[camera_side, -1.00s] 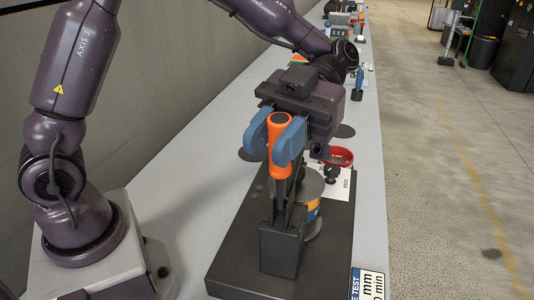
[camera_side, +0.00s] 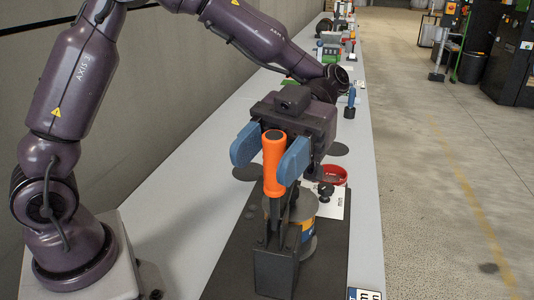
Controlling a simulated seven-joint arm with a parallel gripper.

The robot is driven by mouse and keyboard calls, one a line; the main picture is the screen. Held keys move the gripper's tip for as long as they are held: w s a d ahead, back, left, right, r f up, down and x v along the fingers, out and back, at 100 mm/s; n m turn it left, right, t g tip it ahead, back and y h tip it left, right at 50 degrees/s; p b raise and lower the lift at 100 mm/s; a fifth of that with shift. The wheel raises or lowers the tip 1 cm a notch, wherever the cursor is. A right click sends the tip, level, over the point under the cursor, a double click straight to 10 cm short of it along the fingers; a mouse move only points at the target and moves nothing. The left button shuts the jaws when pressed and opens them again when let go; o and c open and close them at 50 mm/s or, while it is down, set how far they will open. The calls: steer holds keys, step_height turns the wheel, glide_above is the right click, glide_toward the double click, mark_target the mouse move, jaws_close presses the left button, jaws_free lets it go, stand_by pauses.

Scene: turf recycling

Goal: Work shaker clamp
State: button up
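The clamp's orange handle (camera_side: 274,165) stands nearly upright on a dark lever above a dark clamp body (camera_side: 276,270). My gripper (camera_side: 268,158) has its two blue fingers spread on either side of the handle. The clamp stands on a dark base plate (camera_side: 228,275). Behind the clamp is a round grey piece with a yellow and blue label (camera_side: 307,230), partly hidden by the lever.
A red dish (camera_side: 334,176) and a black knob (camera_side: 325,191) over a white card (camera_side: 337,205) are behind the clamp. A blue-handled tool (camera_side: 350,103) stands farther back. The grey bench (camera_side: 180,200) is clear to the left, and its right edge drops to the floor.

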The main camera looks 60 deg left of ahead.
steer(key=v, duration=0.7)
steer(key=shift+w, duration=0.2)
steer(key=shift+a+r, duration=0.1)
